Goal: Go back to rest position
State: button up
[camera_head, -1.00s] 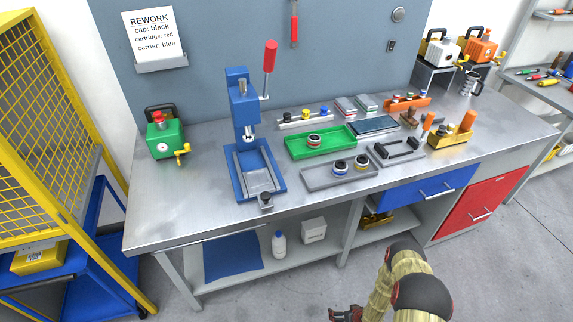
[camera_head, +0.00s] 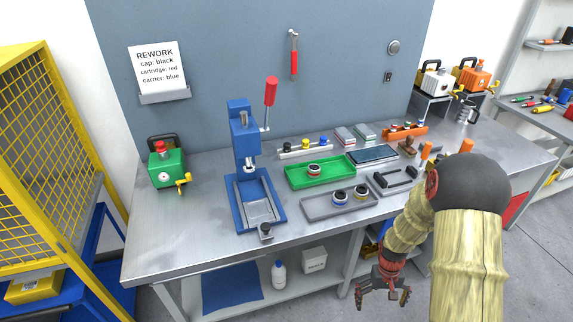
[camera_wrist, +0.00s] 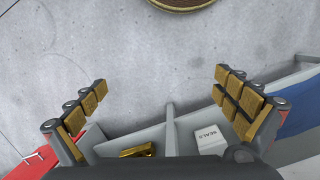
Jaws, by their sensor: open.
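My gripper (camera_head: 384,291) hangs in front of the workbench's lower shelf in the head view, fingers pointing down and apart, with nothing between them. In the wrist view my gripper (camera_wrist: 160,105) is spread wide over bare grey floor. My arm bends down from the right and hides the right part of the bench, including most of the drawers.
The metal workbench (camera_head: 165,240) holds a blue press (camera_head: 243,135), a green tray (camera_head: 300,178), a grey tray (camera_head: 320,209) and a green unit (camera_head: 167,168). A white box (camera_head: 314,260) and bottle (camera_head: 278,273) stand below. A yellow cage (camera_head: 40,150) is at left.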

jog(key=s+a+r+t, duration=0.2)
jog(key=s+a+r, duration=0.2)
jog(key=r, duration=1)
jog(key=s+a+r+t+p, duration=0.1)
jog(key=s+a+r+t, duration=0.2)
jog(key=r, duration=1.2)
jog(key=s+a+r+t+p, duration=0.1)
jog(key=s+a+r, duration=0.4)
jog(key=r, duration=0.9)
jog(key=s+t, duration=0.1)
jog(key=s, duration=0.2)
jog(key=shift+s+r+n, duration=0.3)
jog(key=shift+s+n, duration=0.1)
jog(key=shift+a, duration=0.1)
